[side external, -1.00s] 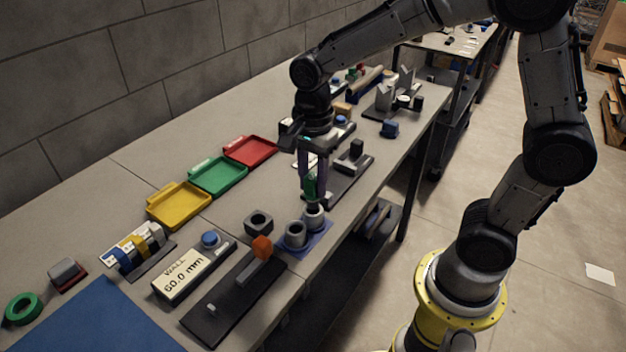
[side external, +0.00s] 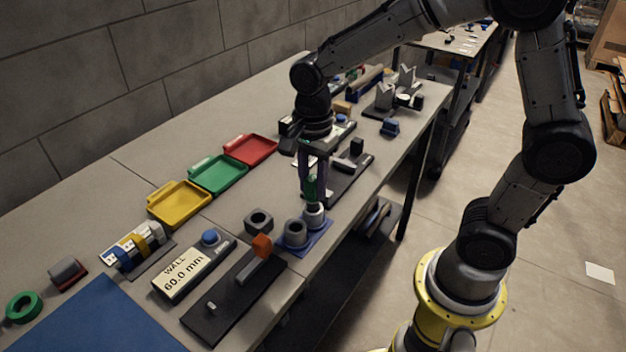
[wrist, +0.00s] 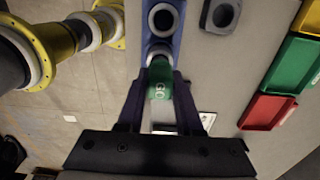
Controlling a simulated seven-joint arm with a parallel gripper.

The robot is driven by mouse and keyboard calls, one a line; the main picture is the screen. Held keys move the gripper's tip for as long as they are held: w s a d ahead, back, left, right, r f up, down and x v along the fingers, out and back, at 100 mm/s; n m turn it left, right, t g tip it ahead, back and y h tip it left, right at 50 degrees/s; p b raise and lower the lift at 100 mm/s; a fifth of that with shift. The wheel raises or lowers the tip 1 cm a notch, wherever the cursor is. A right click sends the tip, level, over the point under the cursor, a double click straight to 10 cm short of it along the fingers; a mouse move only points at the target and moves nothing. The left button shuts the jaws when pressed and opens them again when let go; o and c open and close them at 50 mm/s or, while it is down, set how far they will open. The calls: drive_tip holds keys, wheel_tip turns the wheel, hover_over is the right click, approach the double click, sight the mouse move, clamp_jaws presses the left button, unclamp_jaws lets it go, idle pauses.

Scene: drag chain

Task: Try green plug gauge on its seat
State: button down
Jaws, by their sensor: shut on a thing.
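My gripper (side external: 312,190) is shut on the green plug gauge (side external: 310,186), which it holds upright above the blue base plate (side external: 323,238). In the wrist view the green gauge (wrist: 160,80) sits between the two fingers and is marked "GO". Two grey ring seats stand on the blue plate. The gauge's lower end is at the right-hand seat (side external: 314,217); I cannot tell how deep it is in it. The other seat (side external: 295,232) is open, and it also shows in the wrist view (wrist: 162,19). The gauge hides most of its own seat in the wrist view.
A dark grey block with a hole (side external: 258,221) lies beside the blue plate. Yellow (side external: 180,203), green (side external: 218,174) and red (side external: 250,150) trays line the back. The table's edge is close to the blue plate.

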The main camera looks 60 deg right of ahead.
sight(313, 178)
drive_tip(key=shift+f, duration=0.65)
drive_tip(key=shift+r, duration=0.1)
idle(0.8)
drive_tip(key=shift+r, duration=2.4)
